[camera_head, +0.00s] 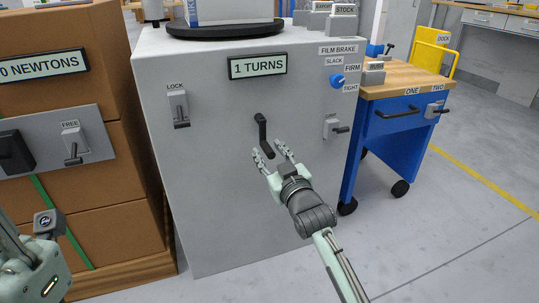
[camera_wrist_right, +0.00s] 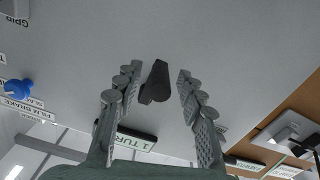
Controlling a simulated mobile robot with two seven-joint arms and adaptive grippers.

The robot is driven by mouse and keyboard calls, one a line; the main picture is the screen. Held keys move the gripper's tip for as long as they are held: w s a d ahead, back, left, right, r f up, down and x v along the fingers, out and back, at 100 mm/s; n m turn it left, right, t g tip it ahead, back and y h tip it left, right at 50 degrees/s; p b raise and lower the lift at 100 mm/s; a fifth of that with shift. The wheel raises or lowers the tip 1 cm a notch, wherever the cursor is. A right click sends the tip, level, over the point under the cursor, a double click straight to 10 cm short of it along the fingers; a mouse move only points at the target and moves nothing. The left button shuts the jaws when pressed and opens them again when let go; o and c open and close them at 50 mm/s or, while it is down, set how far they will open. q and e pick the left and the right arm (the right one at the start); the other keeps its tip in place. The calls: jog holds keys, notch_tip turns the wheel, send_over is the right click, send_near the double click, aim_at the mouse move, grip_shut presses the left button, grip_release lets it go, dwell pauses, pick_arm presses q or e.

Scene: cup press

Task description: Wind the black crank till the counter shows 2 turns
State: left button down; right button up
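The black crank (camera_head: 263,134) is on the front of a grey cabinet, its arm hanging down from its pivot. The counter (camera_head: 258,66) above it reads "1 TURNS". My right gripper (camera_head: 271,154) is open at the crank's lower end, with a finger on each side. In the right wrist view the crank's black handle (camera_wrist_right: 158,80) stands between the spread fingers of the gripper (camera_wrist_right: 156,78), with a gap showing on both sides. Part of my left arm shows at the lower left of the head view; its fingers are not visible.
The cabinet front carries a LOCK lever (camera_head: 179,108), another lever (camera_head: 335,128) and a blue FILM BRAKE knob (camera_head: 337,81). A blue wood-topped cart (camera_head: 400,118) stands at the right. Stacked brown boxes (camera_head: 105,175) stand close at the left. The floor in front is clear.

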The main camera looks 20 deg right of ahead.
grip_shut()
dwell(0.3)
jog(key=shift+w, duration=0.1)
